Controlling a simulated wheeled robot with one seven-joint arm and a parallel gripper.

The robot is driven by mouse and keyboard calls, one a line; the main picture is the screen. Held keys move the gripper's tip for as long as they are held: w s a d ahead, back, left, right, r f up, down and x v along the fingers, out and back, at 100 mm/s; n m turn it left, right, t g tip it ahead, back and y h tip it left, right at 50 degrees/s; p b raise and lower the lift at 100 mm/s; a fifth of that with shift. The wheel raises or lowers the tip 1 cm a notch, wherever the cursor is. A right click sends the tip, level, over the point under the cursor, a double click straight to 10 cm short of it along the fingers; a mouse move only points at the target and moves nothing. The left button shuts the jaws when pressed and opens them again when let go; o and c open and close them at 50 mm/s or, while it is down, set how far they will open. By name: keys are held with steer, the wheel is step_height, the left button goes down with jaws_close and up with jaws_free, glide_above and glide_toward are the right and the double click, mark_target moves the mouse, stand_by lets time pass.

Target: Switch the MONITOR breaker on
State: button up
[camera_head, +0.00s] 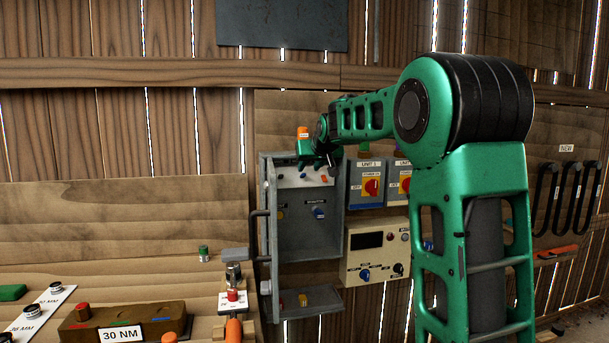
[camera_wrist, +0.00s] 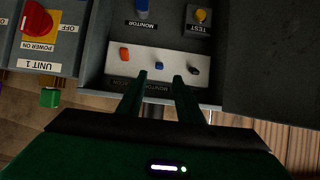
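The breaker strip is a white panel (camera_wrist: 105,62) inside an open grey cabinet; it also shows in the head view (camera_head: 290,182). It carries an orange toggle (camera_wrist: 124,54), a blue toggle (camera_wrist: 158,66) and a dark toggle (camera_wrist: 194,70). An upside-down MONITOR label (camera_wrist: 156,87) lies by the blue toggle, partly covered by my fingers. My gripper (camera_wrist: 160,77) is open and empty, its fingertips just short of the blue toggle, one to each side in the picture. I cannot tell whether they touch the panel or which way the toggle is set. In the head view my gripper (camera_head: 330,164) is at the cabinet's top.
A blue knob (camera_wrist: 142,9) labelled MONITOR and a yellow TEST button (camera_wrist: 201,15) sit elsewhere in the cabinet. The UNIT 1 box with a red rotary switch (camera_head: 371,187) stands close on the right. The cabinet's open door (camera_head: 265,220) is on the left.

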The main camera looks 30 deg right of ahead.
steer(key=shift+v, duration=1.15)
steer(key=s+a+f+m+g+y, duration=0.1)
steer(key=s+a+f+g, duration=0.2)
steer(key=s+f, duration=0.6)
steer(key=s+a+f+m+g+y, duration=0.1)
steer(key=s+a+f+g, duration=0.2)
steer(key=s+f, duration=0.7)
steer(key=s+a+f+m+g+y, duration=0.1)
steer(key=s+f+g, duration=0.4)
steer(key=s, duration=2.7)
step_height(320, 180, down, 5)
steer(key=shift+a+r+g+y, duration=0.1)
steer(key=shift+a+g+y, duration=0.25)
steer(key=shift+a, duration=0.55)
steer(key=shift+w+f, duration=0.3)
steer(key=shift+w, duration=0.35)
